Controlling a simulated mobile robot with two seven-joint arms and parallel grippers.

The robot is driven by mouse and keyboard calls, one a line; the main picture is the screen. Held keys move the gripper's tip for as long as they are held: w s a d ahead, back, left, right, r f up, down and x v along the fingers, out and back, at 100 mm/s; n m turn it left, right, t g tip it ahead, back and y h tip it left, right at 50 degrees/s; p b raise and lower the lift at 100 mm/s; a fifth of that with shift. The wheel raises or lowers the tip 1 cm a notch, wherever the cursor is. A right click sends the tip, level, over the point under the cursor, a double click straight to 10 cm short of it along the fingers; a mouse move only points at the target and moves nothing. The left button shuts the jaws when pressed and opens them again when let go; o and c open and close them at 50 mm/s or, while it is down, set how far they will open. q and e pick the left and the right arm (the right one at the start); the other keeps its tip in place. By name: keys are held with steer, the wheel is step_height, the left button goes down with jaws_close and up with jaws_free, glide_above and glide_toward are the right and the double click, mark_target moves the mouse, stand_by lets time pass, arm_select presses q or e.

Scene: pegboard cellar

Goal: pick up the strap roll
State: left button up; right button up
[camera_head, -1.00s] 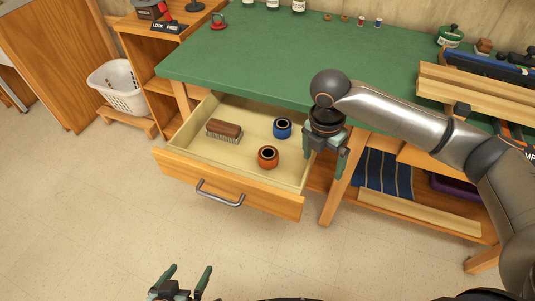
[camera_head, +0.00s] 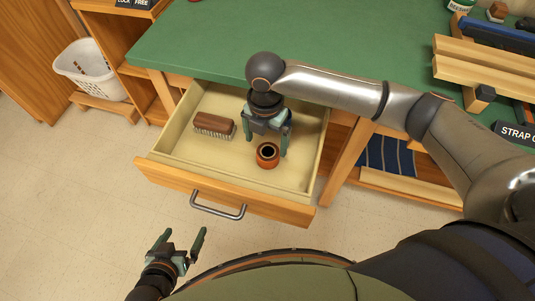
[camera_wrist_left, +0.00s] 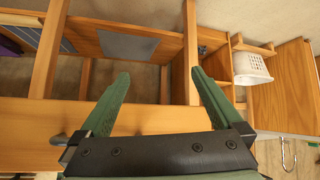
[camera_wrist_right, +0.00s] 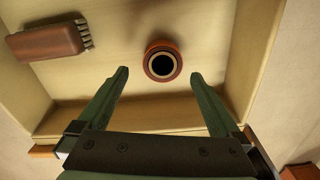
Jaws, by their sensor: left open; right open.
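An orange roll with a dark round hole (camera_head: 267,155) stands in the open drawer. I take it for the strap roll, though no label shows. My right gripper (camera_head: 267,139) is open and empty over the drawer, just behind the orange roll in the head view. In the right wrist view the orange roll (camera_wrist_right: 161,62) lies beyond and between the two open fingertips (camera_wrist_right: 159,74), not held. A blue roll seen earlier in the drawer is now hidden, probably behind my right gripper. My left gripper (camera_head: 183,236) is open and empty over the floor, in front of the drawer.
A brown brush (camera_head: 214,127) lies in the drawer's left part and shows in the right wrist view (camera_wrist_right: 47,40). The drawer (camera_head: 225,188) has raised walls and a metal handle. The green bench top (camera_head: 340,45) overhangs behind. A white basket (camera_head: 90,72) stands far left.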

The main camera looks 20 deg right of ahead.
mark_target(268, 153)
steer(key=shift+d+f+b, duration=0.15)
steer(key=shift+f+b, duration=0.2)
steer(key=shift+f, duration=1.25)
steer(key=shift+d+f+b, duration=0.15)
steer(key=shift+f+b, duration=0.15)
steer(key=shift+f, duration=1.25)
steer(key=shift+c, duration=0.2)
steer(key=c, duration=1.3)
steer(key=shift+r, duration=0.15)
